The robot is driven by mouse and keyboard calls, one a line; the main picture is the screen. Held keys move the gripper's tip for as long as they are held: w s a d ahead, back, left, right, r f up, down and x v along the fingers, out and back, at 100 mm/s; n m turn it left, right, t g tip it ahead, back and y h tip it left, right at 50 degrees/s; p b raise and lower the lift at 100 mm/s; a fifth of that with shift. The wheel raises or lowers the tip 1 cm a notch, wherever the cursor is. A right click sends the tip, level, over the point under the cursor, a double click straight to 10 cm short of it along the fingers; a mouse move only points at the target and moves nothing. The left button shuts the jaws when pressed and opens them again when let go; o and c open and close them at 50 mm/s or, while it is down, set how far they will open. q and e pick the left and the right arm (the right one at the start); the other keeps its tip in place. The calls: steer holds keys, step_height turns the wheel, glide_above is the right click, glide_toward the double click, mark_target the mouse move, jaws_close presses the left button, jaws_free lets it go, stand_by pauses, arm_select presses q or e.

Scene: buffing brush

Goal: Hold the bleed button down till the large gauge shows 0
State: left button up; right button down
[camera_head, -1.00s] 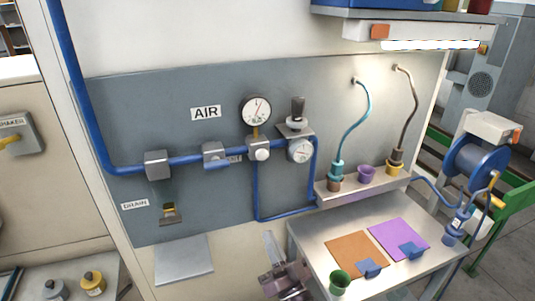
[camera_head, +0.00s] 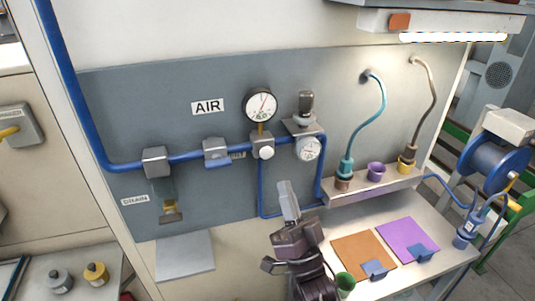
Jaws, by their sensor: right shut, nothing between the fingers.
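The large gauge (camera_head: 260,104) has a white face and stands above the blue pipe; its needle points up and slightly right, and its numbers are too small to read. The white round bleed button (camera_head: 266,153) sits on the grey block below it. My right gripper (camera_head: 286,188) is shut and empty. It points up in front of the panel, below and slightly right of the button, apart from it in the picture. My left gripper is not in view.
A smaller gauge (camera_head: 308,149) sits right of the button under a regulator knob (camera_head: 306,102). A blue pipe (camera_head: 186,156) crosses the panel. A shelf (camera_head: 345,193) with cups and hoses and a bench (camera_head: 430,262) with orange and purple mats lie right.

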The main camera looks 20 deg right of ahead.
mark_target(266, 152)
steer(key=w+b, duration=0.2)
steer(key=w, duration=0.6)
steer(key=shift+a, duration=0.15)
stand_by(1.0)
steer(key=shift+w, duration=0.15)
stand_by(0.7)
steer(key=shift+w, duration=0.4)
